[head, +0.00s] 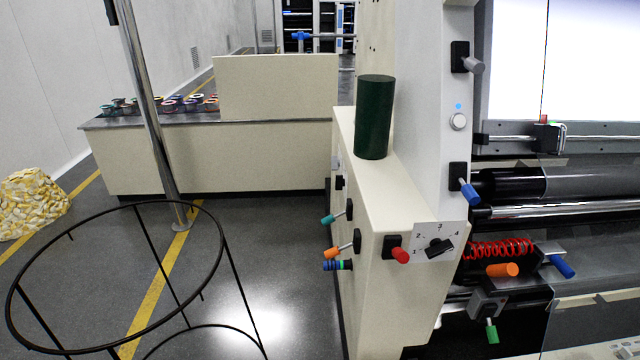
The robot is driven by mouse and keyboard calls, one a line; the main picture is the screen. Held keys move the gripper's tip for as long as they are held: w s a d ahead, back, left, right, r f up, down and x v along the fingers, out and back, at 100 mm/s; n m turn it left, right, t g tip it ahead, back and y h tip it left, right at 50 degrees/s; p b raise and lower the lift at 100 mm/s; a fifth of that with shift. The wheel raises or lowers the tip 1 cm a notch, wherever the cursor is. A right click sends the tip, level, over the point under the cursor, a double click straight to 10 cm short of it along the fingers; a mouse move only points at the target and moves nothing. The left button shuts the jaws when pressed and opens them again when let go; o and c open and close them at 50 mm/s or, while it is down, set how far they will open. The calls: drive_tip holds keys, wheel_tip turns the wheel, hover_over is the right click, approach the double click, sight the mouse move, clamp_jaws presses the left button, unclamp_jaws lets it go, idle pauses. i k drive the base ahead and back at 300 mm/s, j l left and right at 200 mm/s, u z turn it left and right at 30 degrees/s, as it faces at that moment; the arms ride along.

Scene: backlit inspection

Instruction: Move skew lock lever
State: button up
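No label names the skew lock lever, so I cannot tell which lever it is. On the machine's upright are a grey-handled lever (473,66) and a blue-handled lever (470,192). On the cream cabinet are a teal lever (329,219), an orange lever (333,253) and a red-tipped handle (400,255). Lower right, by the rollers, are an orange handle (502,270), a blue handle (562,266) and a green handle (491,333) pointing down. My gripper is not in view.
A black rotary knob (438,247) sits on a numbered plate. A dark green cylinder (374,116) stands on the cabinet (392,182). A red coil (498,249) lies by the rollers. A black wire ring frame (118,203) and a metal pole (152,110) stand left. The grey floor between is clear.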

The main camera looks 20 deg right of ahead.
sight(402, 256)
drive_tip(key=i+l+z, duration=0.25)
drive_tip(key=l+z, duration=0.25)
drive_tip(key=i+l+z, duration=0.15)
drive_tip(key=i+z, duration=0.15)
drive_tip(key=z, duration=0.2)
